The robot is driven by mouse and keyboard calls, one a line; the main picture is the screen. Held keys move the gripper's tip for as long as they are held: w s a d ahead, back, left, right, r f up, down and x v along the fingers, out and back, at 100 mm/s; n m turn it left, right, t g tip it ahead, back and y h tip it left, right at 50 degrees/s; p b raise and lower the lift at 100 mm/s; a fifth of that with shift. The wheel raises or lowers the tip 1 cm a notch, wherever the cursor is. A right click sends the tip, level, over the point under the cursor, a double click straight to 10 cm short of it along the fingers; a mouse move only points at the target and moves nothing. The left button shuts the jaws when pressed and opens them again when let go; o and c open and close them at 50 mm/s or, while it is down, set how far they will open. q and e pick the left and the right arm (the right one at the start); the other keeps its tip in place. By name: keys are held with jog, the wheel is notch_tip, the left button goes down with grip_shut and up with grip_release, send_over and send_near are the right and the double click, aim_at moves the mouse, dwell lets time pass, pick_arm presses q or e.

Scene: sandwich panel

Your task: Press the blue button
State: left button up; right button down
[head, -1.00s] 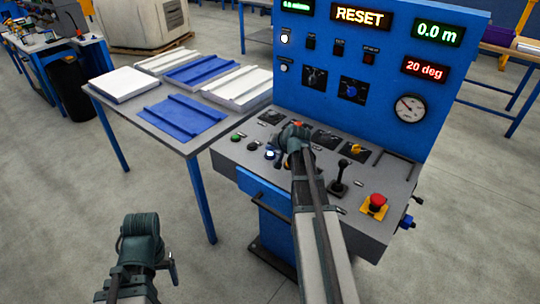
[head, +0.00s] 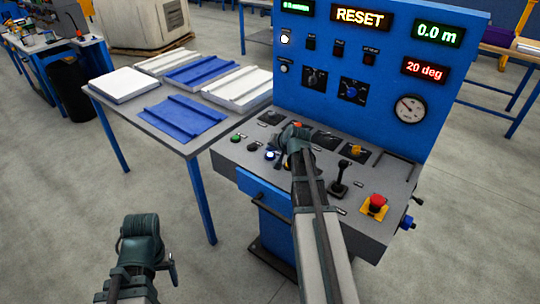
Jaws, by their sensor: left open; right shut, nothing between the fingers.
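The blue button (head: 270,155) is a small round button with a bright glow on the sloped grey console (head: 232,160), at the right end of a short row with a green button (head: 236,138) and a dark button (head: 254,146). My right gripper (head: 282,160) is over the console just right of the blue button. Its fingers are shut and empty, mostly hidden by my wrist, and I cannot tell whether they touch anything. My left gripper (head: 172,264) is open and empty, low at the left, away from the console and above the floor.
A blue upright panel (head: 390,130) with a "RESET" display (head: 361,16) rises behind the console. A black joystick (head: 340,178) and a red emergency stop (head: 377,202) are to the right. A table (head: 150,130) with white and blue panels stands left. The floor near my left gripper is clear.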

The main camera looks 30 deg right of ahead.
aim_at(271, 156)
jog(key=shift+f, duration=0.15)
dwell(0.5)
jog(key=shift+f+b, duration=0.25)
jog(key=shift+b, duration=0.2)
jog(key=shift+f+b, duration=0.45)
dwell(0.4)
jog(key=shift+r, duration=0.15)
dwell(0.3)
jog(key=shift+r+p, duration=0.7)
jog(key=shift+p, duration=0.2)
notch_tip(271, 156, up, 5)
jog(key=p, duration=0.5)
jog(key=shift+r, duration=0.1)
